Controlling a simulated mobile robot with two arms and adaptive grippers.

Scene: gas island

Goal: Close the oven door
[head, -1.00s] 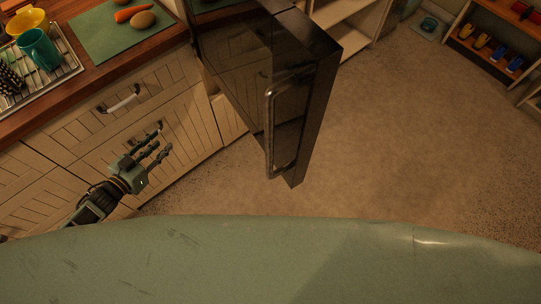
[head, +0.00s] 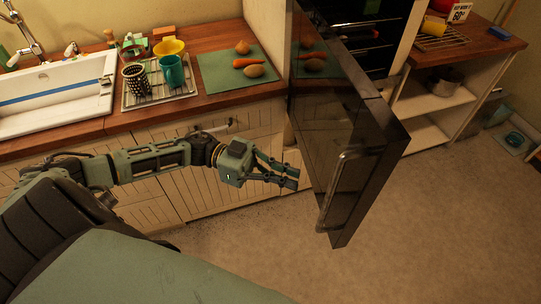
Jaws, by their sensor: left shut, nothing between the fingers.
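The oven door (head: 325,135) is a tall dark glossy panel. It stands open, swung out toward me, with its free edge near the middle right of the view. A metal bar handle (head: 336,190) runs along it near that edge. Part of the dark oven interior (head: 372,32) with racks shows behind the door. My left gripper (head: 291,177) is shut and empty, just left of the door's glass face, pointing right. I cannot tell whether the fingertips touch the door; the handle is clear of them. My right gripper is not in view.
The wooden counter (head: 215,92) holds a green mat (head: 225,75) with vegetables and a rack with a teal mug (head: 171,72). White drawers (head: 160,195) lie behind my left arm. A wooden shelf unit (head: 435,100) stands right of the oven. The floor (head: 440,230) at right is clear.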

